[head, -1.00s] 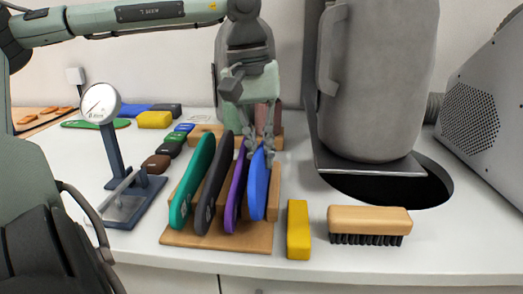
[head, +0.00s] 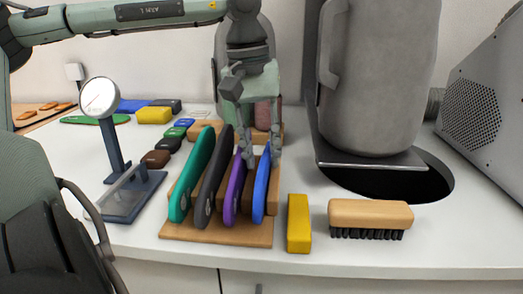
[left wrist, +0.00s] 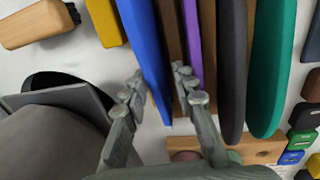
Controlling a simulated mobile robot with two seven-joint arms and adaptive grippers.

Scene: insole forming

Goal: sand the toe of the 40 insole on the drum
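Several insoles stand on edge in a wooden rack (head: 190,232): green (head: 192,178), dark grey (head: 213,180), purple (head: 234,190) and blue (head: 261,185). No size marks are readable, so I cannot tell which is the 40. My left gripper (head: 260,158) points down over the rack's right end, its fingers apart on either side of the blue insole. In the left wrist view, the blue insole (left wrist: 146,50) passes between the spread fingertips (left wrist: 160,88), with gaps visible. My right gripper is not in view. A big grey cylinder (head: 375,80) stands at the back right; I cannot tell whether it is the drum.
A yellow block (head: 299,224) and a wooden brush (head: 370,214) lie right of the rack. A dial gauge on a stand (head: 100,98) is at the left. Small coloured pieces (head: 157,159) lie behind it. A dark opening (head: 400,188) lies below the cylinder. A grey perforated housing (head: 475,110) stands far right.

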